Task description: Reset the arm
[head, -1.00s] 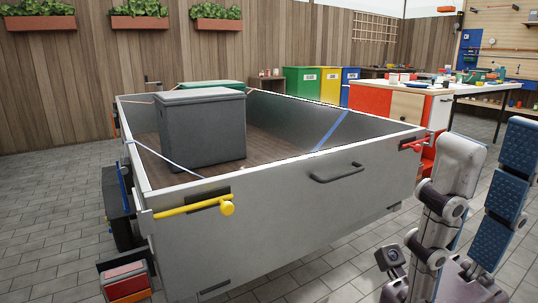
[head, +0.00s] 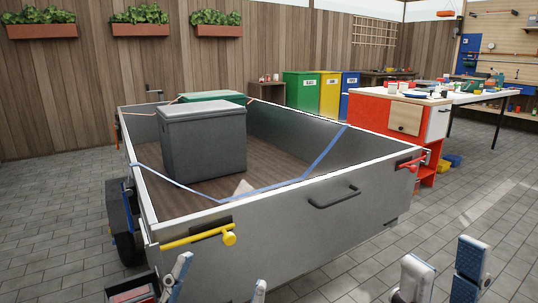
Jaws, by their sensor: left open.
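My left gripper (head: 222,274) shows at the bottom edge, below the yellow latch handle. Its two fingertips stand apart with nothing visible between them. My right gripper (head: 444,258) shows at the bottom right, its two fingers also apart and empty, the right one with a blue pad. The rest of both arms is below the picture. A grey trailer (head: 290,232) stands in front of me, its near panel upright. It has a yellow latch handle (head: 205,237) at the left and a red latch handle (head: 411,164) at the right. Both grippers appear clear of the trailer.
A grey lidded box (head: 203,142) and a green-lidded box (head: 212,97) stand in the trailer. A blue strap (head: 325,152) sags across its bed. A red cabinet (head: 373,118) and worktable (head: 480,97) stand at the right. Paved floor (head: 465,198) is open at the right.

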